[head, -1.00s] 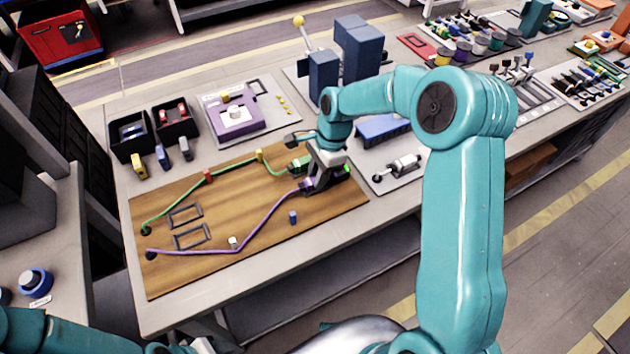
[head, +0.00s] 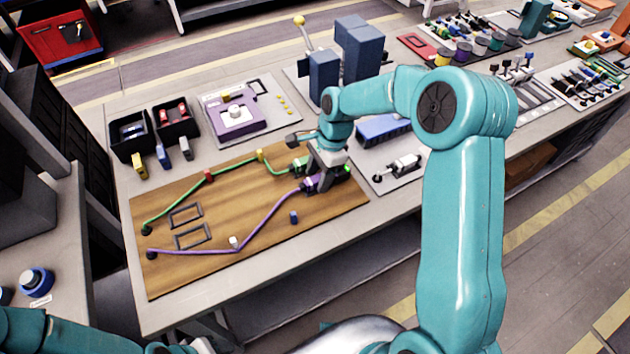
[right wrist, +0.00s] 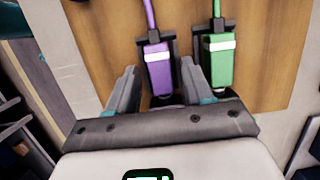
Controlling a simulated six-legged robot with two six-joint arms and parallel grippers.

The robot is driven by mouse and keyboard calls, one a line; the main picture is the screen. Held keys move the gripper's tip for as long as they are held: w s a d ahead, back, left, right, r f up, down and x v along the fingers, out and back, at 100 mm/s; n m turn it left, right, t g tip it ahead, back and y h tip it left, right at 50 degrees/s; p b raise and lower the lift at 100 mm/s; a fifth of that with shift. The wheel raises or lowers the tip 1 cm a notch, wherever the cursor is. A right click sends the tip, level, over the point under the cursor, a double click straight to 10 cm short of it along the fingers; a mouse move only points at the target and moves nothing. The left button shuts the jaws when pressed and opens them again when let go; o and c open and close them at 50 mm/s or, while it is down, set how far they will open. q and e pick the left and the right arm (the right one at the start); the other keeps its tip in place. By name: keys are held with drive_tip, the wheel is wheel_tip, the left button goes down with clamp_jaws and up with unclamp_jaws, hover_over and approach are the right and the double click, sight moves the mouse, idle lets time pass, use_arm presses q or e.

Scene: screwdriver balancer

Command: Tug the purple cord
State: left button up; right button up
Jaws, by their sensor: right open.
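The purple cord (head: 200,252) lies on the wooden board (head: 165,275), from a dark end at lower left, past a white peg, up to a purple plug (head: 309,183) at the right. In the right wrist view the purple plug (right wrist: 158,68) has a white band, and its cord (right wrist: 150,14) leads away. My right gripper (head: 318,182) is over the plug end. In its wrist view the open fingers (right wrist: 158,92) stand either side of the purple plug, with gaps visible. My left gripper is not visible.
A blue peg (head: 293,217) and a white peg (head: 234,242) stand on the board. A white-and-black device (head: 398,167) sits to the right.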

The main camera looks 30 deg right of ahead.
sight(319, 178)
drive_tip(key=shift+a+r+p+v, duration=0.1)
drive_tip(key=shift+a+p+v, duration=0.2)
drive_tip(key=shift+p+v, duration=0.75)
drive_tip(key=shift+a+r+p+v, duration=0.1)
drive_tip(key=shift+a+p+v, duration=0.15)
drive_tip(key=shift+p+v, duration=0.75)
drive_tip(key=shift+a+p+v, duration=0.3)
drive_tip(key=shift+p+v, duration=0.3)
drive_tip(key=shift+v, duration=0.85)
drive_tip(key=shift+w+f, duration=0.1)
